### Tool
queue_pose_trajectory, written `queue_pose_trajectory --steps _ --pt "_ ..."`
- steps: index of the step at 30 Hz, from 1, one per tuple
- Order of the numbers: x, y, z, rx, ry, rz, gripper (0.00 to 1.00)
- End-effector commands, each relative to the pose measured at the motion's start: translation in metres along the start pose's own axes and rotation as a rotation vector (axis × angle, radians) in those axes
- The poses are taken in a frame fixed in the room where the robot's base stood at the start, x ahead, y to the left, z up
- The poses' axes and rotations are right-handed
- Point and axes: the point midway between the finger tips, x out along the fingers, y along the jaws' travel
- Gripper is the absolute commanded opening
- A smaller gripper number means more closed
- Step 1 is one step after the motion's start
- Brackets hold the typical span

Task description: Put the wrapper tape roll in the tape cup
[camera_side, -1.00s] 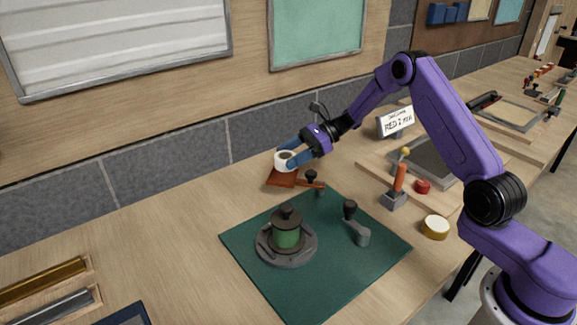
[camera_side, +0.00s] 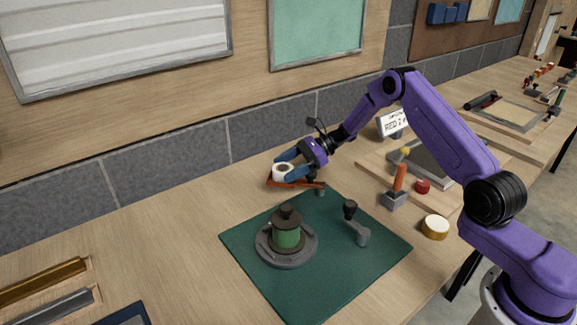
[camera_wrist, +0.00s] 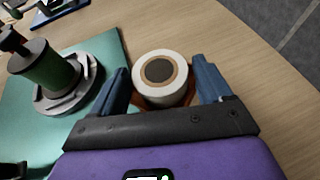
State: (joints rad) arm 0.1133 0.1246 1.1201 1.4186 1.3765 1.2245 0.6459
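The wrapper tape roll, a white roll (camera_side: 280,173) with a brown core ring and dark centre, is between the blue fingers of my gripper (camera_side: 287,166).
A green mat (camera_side: 330,285) bears a round grey fixture with a green cylinder (camera_side: 286,235) and a black-knobbed lever (camera_side: 357,228). A yellow-sided roll (camera_side: 436,227) stands right of the mat. A wooden board (camera_side: 372,172) with an orange-handled tool (camera_side: 398,180) is at right.

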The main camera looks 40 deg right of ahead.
Motion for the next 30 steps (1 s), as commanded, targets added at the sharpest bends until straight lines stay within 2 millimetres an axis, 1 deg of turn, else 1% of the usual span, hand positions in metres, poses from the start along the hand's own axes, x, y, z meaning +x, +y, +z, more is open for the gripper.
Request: queue_pose_trajectory --steps 11,14,17,24,30 --pt "-0.001 0.0 0.003 -0.001 0.0 0.0 0.89" --pt "-0.009 -0.001 0.004 0.0 -0.001 -0.002 0.89" --pt "-0.025 -0.001 0.003 0.001 0.0 -0.003 0.89" --pt "-0.073 -0.001 0.003 0.0 -0.001 -0.004 0.89" --pt "-0.105 -0.001 0.003 -0.001 0.0 -0.003 0.89"
